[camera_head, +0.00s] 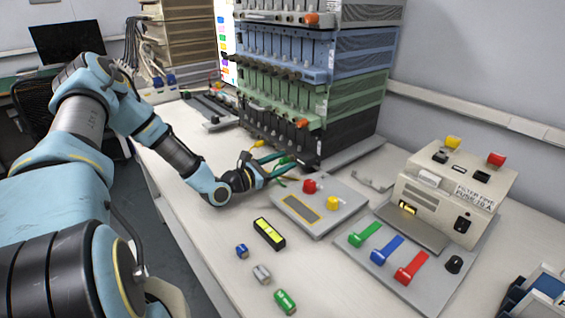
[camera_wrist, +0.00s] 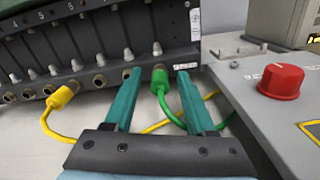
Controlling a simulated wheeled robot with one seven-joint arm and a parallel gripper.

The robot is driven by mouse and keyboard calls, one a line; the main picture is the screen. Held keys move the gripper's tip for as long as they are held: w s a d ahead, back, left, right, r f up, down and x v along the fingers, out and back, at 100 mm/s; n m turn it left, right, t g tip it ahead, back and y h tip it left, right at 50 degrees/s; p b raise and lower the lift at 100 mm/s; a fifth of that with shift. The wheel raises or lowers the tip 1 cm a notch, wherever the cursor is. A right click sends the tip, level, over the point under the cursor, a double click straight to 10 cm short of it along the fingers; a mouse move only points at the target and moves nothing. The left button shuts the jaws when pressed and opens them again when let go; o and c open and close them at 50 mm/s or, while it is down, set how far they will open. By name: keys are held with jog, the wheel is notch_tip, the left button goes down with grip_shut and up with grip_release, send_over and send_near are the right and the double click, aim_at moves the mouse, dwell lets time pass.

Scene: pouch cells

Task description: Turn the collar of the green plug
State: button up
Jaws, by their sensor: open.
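The green plug (camera_wrist: 160,82) sits at a socket on the lower front of the black rack unit, with a green cable curving down to the right. My gripper (camera_wrist: 158,82) is open, with its two teal fingers on either side of the green plug. A gap shows between the plug and each finger in the wrist view. In the head view my gripper (camera_head: 277,167) reaches in low at the front of the rack, where the green plug is small and partly hidden by the fingers.
A yellow plug (camera_wrist: 62,97) with a yellow cable is left of my gripper. A grey control box with a red knob (camera_wrist: 281,80) stands close on the right. The black rack unit (camera_head: 345,134) rises in front.

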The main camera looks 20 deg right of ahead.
jog(key=shift+a, duration=0.1)
jog(key=b+v, duration=0.2)
jog(key=v, duration=0.8)
jog(key=shift+s+a, duration=0.15)
jog(key=shift+a, duration=0.15)
jog(key=shift+r, duration=0.1)
